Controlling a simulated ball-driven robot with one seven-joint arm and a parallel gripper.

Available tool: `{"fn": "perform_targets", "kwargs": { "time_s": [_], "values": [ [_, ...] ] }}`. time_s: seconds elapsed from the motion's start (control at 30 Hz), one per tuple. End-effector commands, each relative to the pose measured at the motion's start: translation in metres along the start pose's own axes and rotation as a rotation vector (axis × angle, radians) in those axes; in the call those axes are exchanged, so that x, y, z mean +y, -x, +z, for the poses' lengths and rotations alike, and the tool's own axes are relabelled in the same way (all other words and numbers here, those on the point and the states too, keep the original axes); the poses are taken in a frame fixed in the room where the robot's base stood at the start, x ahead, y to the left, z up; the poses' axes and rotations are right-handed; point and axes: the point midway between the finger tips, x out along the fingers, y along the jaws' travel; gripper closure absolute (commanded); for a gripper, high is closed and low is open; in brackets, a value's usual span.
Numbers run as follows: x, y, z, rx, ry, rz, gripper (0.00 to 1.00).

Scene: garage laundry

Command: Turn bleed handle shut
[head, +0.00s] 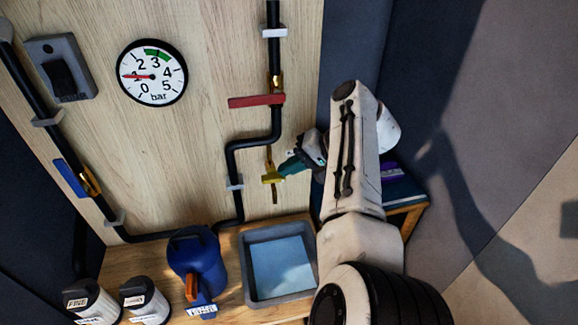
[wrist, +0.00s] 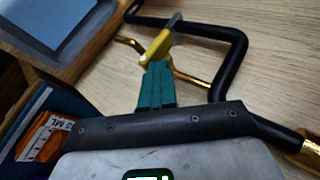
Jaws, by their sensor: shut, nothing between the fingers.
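The yellow bleed handle (head: 272,178) sits on a thin brass branch below the black pipe, above the grey tray. In the wrist view the yellow handle (wrist: 158,47) lies right at the fingertips, with a grey end pointing up and right. My gripper (head: 286,168) comes in from the right with its teal fingers closed together and nothing between them. The fingers also show in the wrist view (wrist: 157,84), their tips touching or nearly touching the handle; I cannot tell which. The brass spout (wrist: 130,44) shows beside it.
A red lever (head: 256,101) lies across the pipe above. A blue lever (head: 70,178) is on the left pipe. The gauge (head: 152,73) reads about 1 bar. Below are a grey tray (head: 247,268), a blue jug (head: 197,255) and two white containers (head: 145,300).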

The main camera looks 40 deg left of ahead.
Motion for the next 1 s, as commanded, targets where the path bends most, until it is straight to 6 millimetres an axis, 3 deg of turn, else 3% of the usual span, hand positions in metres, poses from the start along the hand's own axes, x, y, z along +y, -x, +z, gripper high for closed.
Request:
{"fn": "perform_targets", "kwargs": {
  "time_s": [0.07,0.63,0.9,1.0],
  "values": [
    [0.006,0.002,0.0,0.003,-0.006,0.011,1.0],
    [-0.014,0.016,-0.003,0.002,-0.004,0.005,1.0],
    [-0.042,0.042,-0.008,0.007,-0.008,0.008,1.0],
    [-0.028,0.059,-0.009,0.012,-0.009,0.008,1.0]
  ]
}}
